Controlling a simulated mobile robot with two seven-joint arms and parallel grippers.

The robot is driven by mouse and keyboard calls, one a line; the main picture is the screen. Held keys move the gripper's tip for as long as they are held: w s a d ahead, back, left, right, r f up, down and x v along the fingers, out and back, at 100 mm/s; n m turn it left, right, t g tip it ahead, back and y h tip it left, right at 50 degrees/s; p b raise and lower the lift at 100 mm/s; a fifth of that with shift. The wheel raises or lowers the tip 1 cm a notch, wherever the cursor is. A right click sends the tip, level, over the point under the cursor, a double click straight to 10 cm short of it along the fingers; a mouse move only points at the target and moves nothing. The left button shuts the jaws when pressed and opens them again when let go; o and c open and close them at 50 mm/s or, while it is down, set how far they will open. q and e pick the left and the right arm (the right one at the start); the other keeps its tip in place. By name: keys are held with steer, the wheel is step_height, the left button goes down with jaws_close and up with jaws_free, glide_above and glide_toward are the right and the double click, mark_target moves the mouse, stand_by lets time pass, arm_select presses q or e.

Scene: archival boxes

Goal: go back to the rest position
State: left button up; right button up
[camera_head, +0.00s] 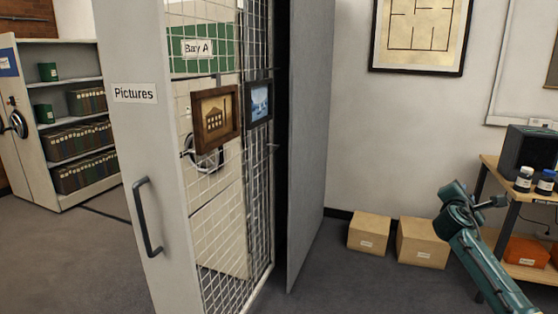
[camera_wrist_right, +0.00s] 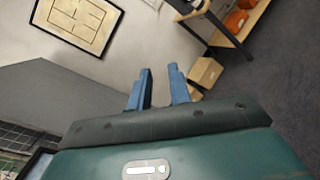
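My right arm (camera_head: 482,258) comes in from the lower right in the head view, and its teal end stands raised in front of the wall, left of the wooden table. In the right wrist view my right gripper (camera_wrist_right: 160,88) has its two blue fingers apart, with nothing between them. The gripper's fingers are hard to make out in the head view. My left gripper is not in view.
A pull-out mesh rack (camera_head: 215,240) labelled Pictures stands left of centre, with two small framed pictures hung on it. Cardboard boxes (camera_head: 422,243) sit by the wall. A table (camera_head: 510,190) with bottles is at the right. The floor (camera_head: 365,285) between is clear.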

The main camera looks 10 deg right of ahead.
steer(key=w+a+r+m+t+y, duration=0.1)
steer(key=w+a+m+t+y, duration=0.65)
steer(key=a+m, duration=0.4)
steer(key=s+a+f+g+y, duration=0.1)
steer(key=s+a+f+y, duration=0.15)
steer(key=a+f, duration=0.4)
steer(key=s+a+f+g+y, duration=0.1)
steer(key=s+a+f+y, duration=0.2)
steer(key=f, duration=0.6)
steer(key=s+a+f+g+y, duration=0.2)
steer(key=s+a+f, duration=0.8)
steer(key=a+f, duration=0.2)
steer(key=s+a+f+m+g+y, duration=0.1)
steer(key=s+a+f, duration=0.1)
steer(key=s+a, duration=0.5)
steer(key=s+a+f+m+g+y, duration=0.1)
steer(key=s+a, duration=0.6)
steer(key=s, duration=0.7)
step_height(320, 180, down, 2)
steer(key=shift+f+g, duration=0.2)
steer(key=shift+g, duration=0.35)
